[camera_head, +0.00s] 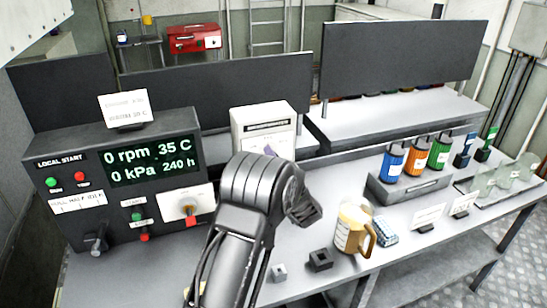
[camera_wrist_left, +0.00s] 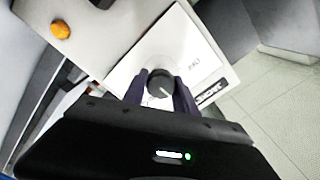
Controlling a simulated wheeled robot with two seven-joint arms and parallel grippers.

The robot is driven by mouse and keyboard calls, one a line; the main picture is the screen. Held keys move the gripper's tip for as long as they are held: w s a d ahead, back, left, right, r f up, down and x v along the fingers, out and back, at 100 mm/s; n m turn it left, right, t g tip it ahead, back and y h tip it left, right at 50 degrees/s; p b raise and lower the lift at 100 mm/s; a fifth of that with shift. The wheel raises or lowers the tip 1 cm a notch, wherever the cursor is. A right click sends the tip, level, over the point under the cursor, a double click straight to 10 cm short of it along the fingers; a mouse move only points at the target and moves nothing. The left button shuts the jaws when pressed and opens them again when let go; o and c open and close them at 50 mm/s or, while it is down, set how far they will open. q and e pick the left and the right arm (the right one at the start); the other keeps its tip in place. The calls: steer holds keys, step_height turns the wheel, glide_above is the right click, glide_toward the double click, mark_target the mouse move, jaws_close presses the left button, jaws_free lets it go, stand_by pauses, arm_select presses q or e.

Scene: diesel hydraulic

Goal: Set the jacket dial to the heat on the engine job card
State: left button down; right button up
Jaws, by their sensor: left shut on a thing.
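In the left wrist view the jacket dial (camera_wrist_left: 158,78) is a round grey knob with a pale pointer line, on a white panel (camera_wrist_left: 185,45) with a dark label. My left gripper (camera_wrist_left: 160,90) is shut on the knob, one dark finger on each side. Its scale markings are too blurred to read. My right gripper is not in view.
The console display (camera_head: 150,160) reads 0 rpm, 35 C, 0 kPa, 240 h. A white box (camera_head: 262,122) stands behind my arm.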

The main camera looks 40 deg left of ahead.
arm_select(q)
steer(key=c, duration=1)
jaws_free()
steer(key=shift+o, duration=0.2)
steer(key=shift+d, duration=0.1)
steer(key=b+v, duration=0.1)
steer(key=v, duration=0.6)
steer(key=shift+s+d+b, duration=0.25)
steer(key=shift+d+b, duration=0.05)
steer(key=shift+b, duration=0.05)
